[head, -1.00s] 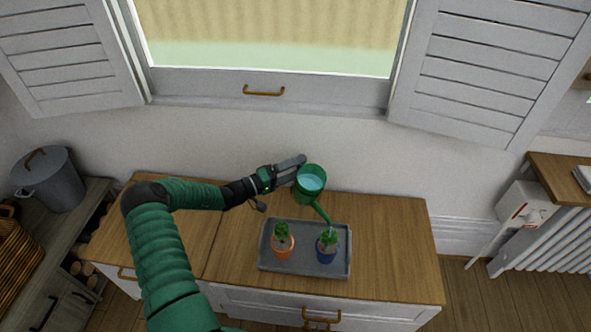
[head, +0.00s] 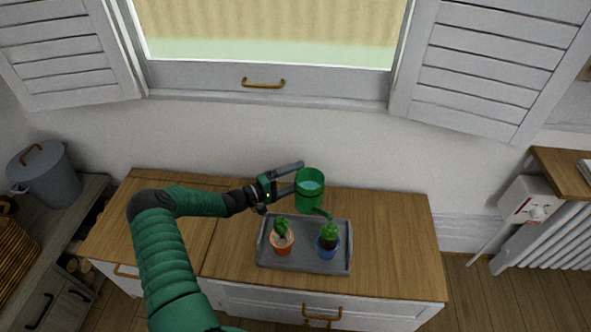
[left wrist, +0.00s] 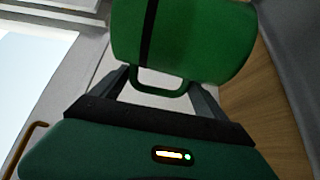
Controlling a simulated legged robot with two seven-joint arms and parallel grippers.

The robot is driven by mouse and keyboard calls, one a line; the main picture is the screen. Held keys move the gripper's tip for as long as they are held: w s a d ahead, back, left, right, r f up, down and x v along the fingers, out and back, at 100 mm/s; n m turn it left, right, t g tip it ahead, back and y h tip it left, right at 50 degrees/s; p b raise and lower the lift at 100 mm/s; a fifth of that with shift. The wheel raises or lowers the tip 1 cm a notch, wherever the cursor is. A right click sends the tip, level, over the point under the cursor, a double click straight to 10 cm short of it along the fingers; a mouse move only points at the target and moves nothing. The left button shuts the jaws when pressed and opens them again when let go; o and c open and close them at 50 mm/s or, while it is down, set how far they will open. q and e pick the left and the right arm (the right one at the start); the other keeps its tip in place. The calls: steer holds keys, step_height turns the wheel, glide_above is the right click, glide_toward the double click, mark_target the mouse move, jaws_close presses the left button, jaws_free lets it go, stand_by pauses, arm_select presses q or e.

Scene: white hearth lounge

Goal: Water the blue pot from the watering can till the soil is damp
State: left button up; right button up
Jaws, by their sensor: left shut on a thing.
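The green watering can (head: 310,198) is held by its handle in my left gripper (head: 296,178), above the back of the cabinet top. It looks nearly upright, with pale blue water (head: 310,184) in its open top. Its spout (head: 322,213) reaches right toward the blue pot (head: 327,254), and I see no stream from it. The blue pot holds a green plant and dark soil (head: 328,242); I cannot tell surely how damp it is. In the left wrist view the can (left wrist: 185,40) fills the top, its handle between the fingers. My right gripper is not in view.
A grey tray (head: 300,265) holds the blue pot and an orange pot (head: 281,244) with a plant. The wooden cabinet top (head: 395,240) is clear right of the tray. The wall and window (head: 265,45) with open shutters stand close behind.

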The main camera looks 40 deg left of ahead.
arm_select(q)
step_height(320, 180, up, 4)
steer(key=p, duration=0.4)
steer(key=shift+f, duration=0.1)
stand_by(0.5)
